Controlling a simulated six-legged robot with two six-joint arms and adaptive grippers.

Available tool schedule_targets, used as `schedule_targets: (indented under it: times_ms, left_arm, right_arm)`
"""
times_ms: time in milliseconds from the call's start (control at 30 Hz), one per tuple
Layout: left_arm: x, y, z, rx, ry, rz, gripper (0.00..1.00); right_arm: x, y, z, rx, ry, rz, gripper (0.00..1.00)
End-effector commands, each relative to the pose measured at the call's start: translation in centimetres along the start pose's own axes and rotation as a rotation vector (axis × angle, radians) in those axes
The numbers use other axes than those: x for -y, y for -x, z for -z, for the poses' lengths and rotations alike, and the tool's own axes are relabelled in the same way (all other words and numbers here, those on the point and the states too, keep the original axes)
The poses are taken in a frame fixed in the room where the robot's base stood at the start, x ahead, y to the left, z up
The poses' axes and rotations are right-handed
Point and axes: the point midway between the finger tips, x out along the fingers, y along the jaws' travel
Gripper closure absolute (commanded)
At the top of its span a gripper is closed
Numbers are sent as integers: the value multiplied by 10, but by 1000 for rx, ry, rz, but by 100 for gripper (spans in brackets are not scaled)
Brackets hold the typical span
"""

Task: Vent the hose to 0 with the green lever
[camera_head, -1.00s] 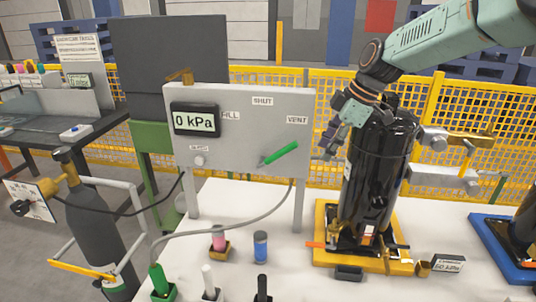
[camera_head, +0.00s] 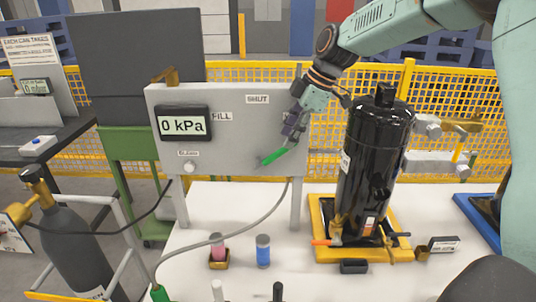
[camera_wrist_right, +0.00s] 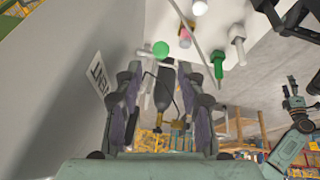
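The green lever (camera_head: 275,156) sits low on the right of the grey panel (camera_head: 230,130), pointing up and to the right. The panel's display (camera_head: 184,124) reads 0 kPa. My right gripper (camera_head: 292,125) is at the lever's outer end, in front of the VENT label's place. In the wrist view my right gripper (camera_wrist_right: 160,100) has its fingers apart, with the lever's round green end (camera_wrist_right: 160,48) beyond the gap. I cannot tell if they touch. The VENT label (camera_wrist_right: 98,83) shows there. An arm at the right of the wrist view seems to be my left, its gripper (camera_wrist_right: 298,115) small and unclear.
A black compressor (camera_head: 372,170) stands in a yellow tray (camera_head: 320,215), close right of my right gripper. A grey hose (camera_head: 240,233) runs from the panel across the white table (camera_head: 310,285). A pink part (camera_head: 219,247) and a blue cylinder (camera_head: 263,250) stand in front.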

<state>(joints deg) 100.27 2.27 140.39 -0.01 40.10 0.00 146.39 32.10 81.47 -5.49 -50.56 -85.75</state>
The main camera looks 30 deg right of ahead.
Motion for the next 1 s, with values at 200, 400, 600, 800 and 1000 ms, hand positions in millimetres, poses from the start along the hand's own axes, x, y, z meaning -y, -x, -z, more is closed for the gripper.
schedule_targets:
  times_ms: [200, 400, 600, 800, 1000]
  left_arm:
    - [0, 0, 0, -1, 1, 0, 26]
    - [0, -2, 0, 0, 0, 0, 26]
    - [0, -4, 0, 0, 0, 0, 26]
    - [0, -5, 0, 0, 1, 0, 26]
    - [0, -5, 0, 0, 1, 0, 26]
  right_arm:
    - [1, -3, -3, 0, -1, 1, 61]
    - [3, -30, -6, 2, -1, 3, 61]
    - [2, -60, -6, 2, -1, 1, 61]
    - [1, -74, -4, 1, 0, 0, 61]
    - [0, -77, -3, 0, -1, -1, 61]
